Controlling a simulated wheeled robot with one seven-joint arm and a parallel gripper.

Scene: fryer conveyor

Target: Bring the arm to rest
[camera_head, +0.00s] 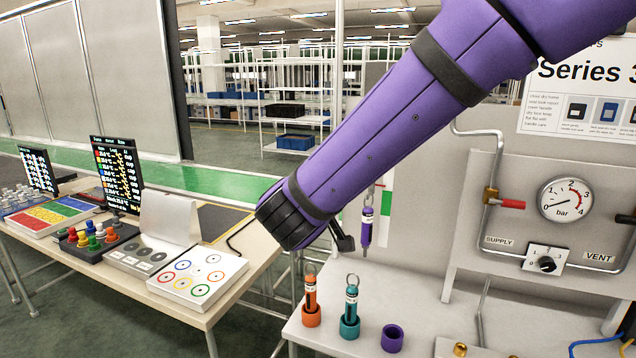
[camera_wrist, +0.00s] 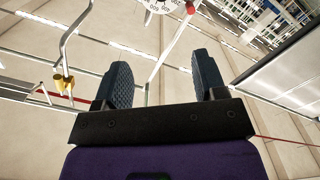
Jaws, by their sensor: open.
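My purple arm (camera_head: 400,110) reaches across the head view from the upper right down to a black joint at its lower left end. My gripper (camera_wrist: 160,72) shows in the wrist view with its two dark ribbed fingers spread apart and nothing between them. It is clear of any object there. In the head view I cannot make out the fingers.
An orange plug (camera_head: 310,293) and a teal plug (camera_head: 351,300) stand in matching holders on the white bench, beside an empty purple holder (camera_head: 392,338). A purple plug (camera_head: 367,222) hangs upright above. A pressure gauge (camera_head: 565,199) is right. A wooden table (camera_head: 215,311) stands left.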

